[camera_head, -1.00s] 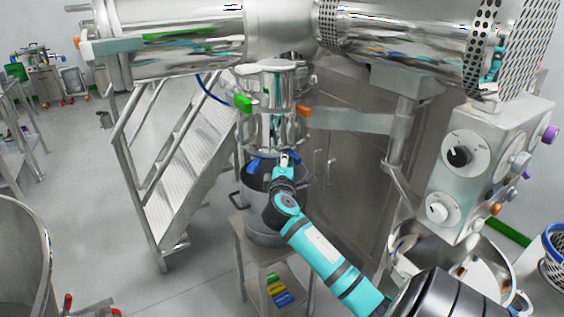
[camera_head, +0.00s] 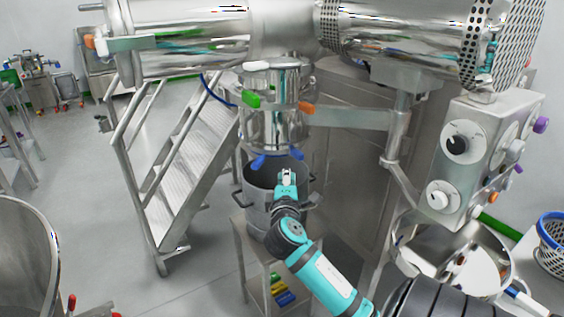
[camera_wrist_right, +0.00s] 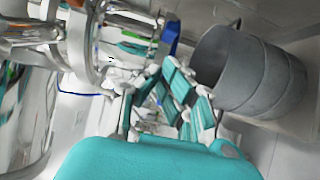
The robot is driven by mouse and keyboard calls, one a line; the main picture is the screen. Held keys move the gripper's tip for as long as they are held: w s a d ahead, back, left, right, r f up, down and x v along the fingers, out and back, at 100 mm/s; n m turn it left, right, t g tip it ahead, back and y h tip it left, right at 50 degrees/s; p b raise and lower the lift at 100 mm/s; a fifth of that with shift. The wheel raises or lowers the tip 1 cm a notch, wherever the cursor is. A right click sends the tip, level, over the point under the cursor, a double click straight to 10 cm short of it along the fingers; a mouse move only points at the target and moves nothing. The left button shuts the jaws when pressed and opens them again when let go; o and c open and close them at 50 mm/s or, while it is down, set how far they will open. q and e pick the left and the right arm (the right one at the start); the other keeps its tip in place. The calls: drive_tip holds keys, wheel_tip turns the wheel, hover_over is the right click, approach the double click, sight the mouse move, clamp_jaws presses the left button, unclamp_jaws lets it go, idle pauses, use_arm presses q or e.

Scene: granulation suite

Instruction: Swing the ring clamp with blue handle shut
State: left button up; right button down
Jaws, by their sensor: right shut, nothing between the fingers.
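The ring clamp with blue handle sits at the lower end of the polished steel outlet (camera_head: 272,130) in the head view. Two blue parts show there, a left one (camera_head: 258,161) and a right one (camera_head: 295,153), spread apart below the rim. A blue handle part (camera_wrist_right: 171,38) also shows in the wrist view, beyond the fingers. My right gripper (camera_head: 287,176) is shut and empty, below and in front of the clamp, apart from it in the head view. I cannot tell whether the ring is fully closed. My left gripper is out of view.
A grey drum (camera_head: 258,200) stands under the outlet on a steel stand (camera_head: 238,240). Green (camera_head: 251,100) and orange (camera_head: 305,108) handles sit higher on the outlet. A control box (camera_head: 470,165) is at the right, stairs (camera_head: 190,155) at the left.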

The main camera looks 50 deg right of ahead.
drive_tip(key=s+a+f+g+y, duration=0.1)
drive_tip(key=a+f+y, duration=0.25)
drive_tip(key=f, duration=0.95)
drive_tip(key=s+a+f+g+y, duration=0.15)
drive_tip(key=a+f, duration=0.25)
drive_tip(key=f, duration=1)
drive_tip(key=s+a+f+g+y, duration=0.1)
drive_tip(key=s+a+f+y, duration=0.2)
drive_tip(key=f, duration=1)
drive_tip(key=s+a+f+g+y, duration=0.25)
drive_tip(key=s+a+f, duration=0.25)
drive_tip(key=f, duration=0.5)
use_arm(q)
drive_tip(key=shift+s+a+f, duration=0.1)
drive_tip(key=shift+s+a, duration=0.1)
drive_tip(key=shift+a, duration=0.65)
use_arm(e)
drive_tip(key=s+a+f+m+g+y, duration=0.1)
drive_tip(key=s+a+f, duration=0.3)
drive_tip(key=s, duration=0.5)
drive_tip(key=s+a+f+m+g+y, duration=0.1)
drive_tip(key=s+a+f, duration=0.4)
drive_tip(key=s, duration=0.5)
drive_tip(key=s+a+f+m+g+y, duration=0.1)
drive_tip(key=s+a+f, duration=0.4)
drive_tip(key=s, duration=0.5)
wheel_tip(320, 180, down, 2)
drive_tip(key=shift+s+a+f+m+g+y, duration=0.15)
drive_tip(key=shift+s+a+m+g+y, duration=0.25)
drive_tip(key=shift+m, duration=0.7)
